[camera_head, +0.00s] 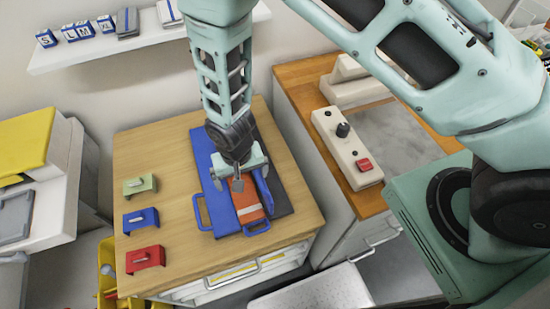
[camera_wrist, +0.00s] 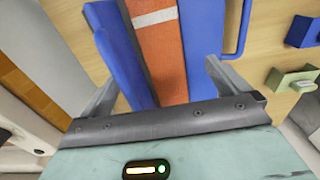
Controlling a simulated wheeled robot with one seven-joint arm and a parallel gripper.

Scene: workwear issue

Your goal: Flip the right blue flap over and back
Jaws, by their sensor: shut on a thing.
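The blue folding board (camera_head: 215,188) lies on the wooden tabletop with a folded orange garment (camera_head: 246,199) with a white stripe on its middle. The right blue flap (camera_head: 263,192) is tilted up off the dark base (camera_head: 281,196), beside the garment. My gripper (camera_head: 238,176) is over the board and shut on this flap. In the wrist view, the flap (camera_wrist: 122,60) rises between the fingers (camera_wrist: 163,85), left of the orange garment (camera_wrist: 160,45). The exact contact at the fingertips is partly hidden. The left flap (camera_wrist: 203,40) lies flat.
Green (camera_head: 139,184), blue (camera_head: 141,219) and red (camera_head: 145,258) brackets stand on the left of the tabletop. A switch box (camera_head: 345,148) sits on the neighbouring counter at right. A shelf (camera_head: 105,48) hangs behind. The tabletop between brackets and board is clear.

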